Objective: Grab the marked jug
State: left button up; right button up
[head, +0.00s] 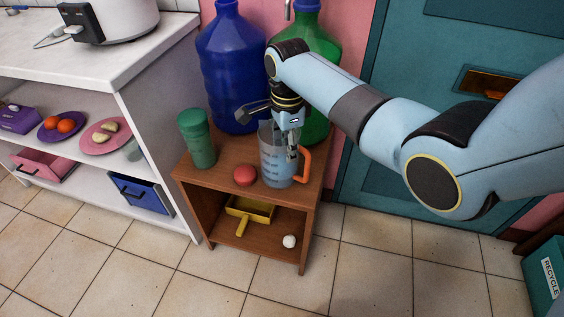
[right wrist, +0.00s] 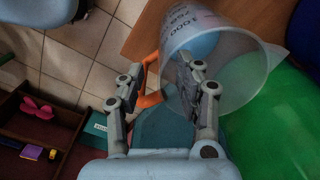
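The marked jug (head: 272,165) is clear, with printed measuring marks and an orange handle (head: 305,165). It stands upright on top of the small wooden shelf (head: 228,155). My right gripper (head: 291,148) points down at the jug's handle side. In the right wrist view, my right gripper (right wrist: 160,78) has its fingers apart. The orange handle (right wrist: 150,98) shows between them, and the right finger overlaps the clear jug (right wrist: 235,75). I cannot tell whether that finger is inside the jug or touches it. My left gripper is not in view.
A red ball (head: 245,175) and a green canister (head: 197,140) stand beside the jug. Large blue (head: 230,70) and green (head: 322,60) bottles stand close behind.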

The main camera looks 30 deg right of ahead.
jog(key=shift+f, duration=0.8)
jog(key=shift+d, duration=0.1)
grip_shut()
